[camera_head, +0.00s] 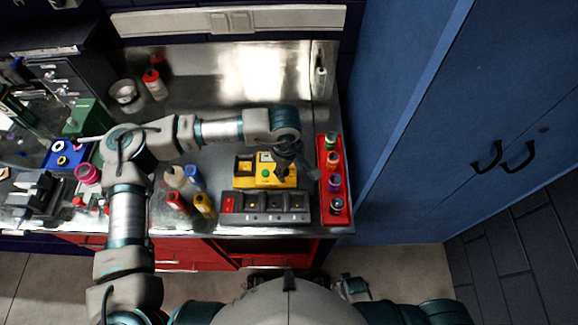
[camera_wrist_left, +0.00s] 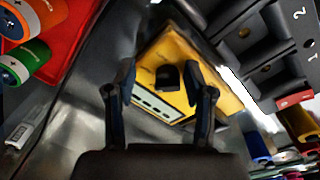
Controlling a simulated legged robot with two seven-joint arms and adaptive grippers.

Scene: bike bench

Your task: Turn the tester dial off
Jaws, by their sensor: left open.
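The yellow tester (camera_head: 243,183) lies on the metal bench, with a green button and a pale label on its top. It also shows in the left wrist view (camera_wrist_left: 206,84), where its black dial (camera_wrist_left: 168,76) stands up from the yellow face. My left gripper (camera_head: 290,176) is over the right part of the tester and hides the dial in the head view. In the left wrist view its two dark fingers (camera_wrist_left: 160,82) are apart, one on each side of the dial. I cannot tell if they touch it. Part of my right arm shows at the bottom; its gripper state is unclear.
A red tray (camera_head: 323,187) with several coloured cells stands right of the tester. A grey charger block (camera_head: 265,217) sits in front. Several bottles (camera_head: 179,203) stand to the left. A blue cabinet (camera_head: 420,120) rises at the right.

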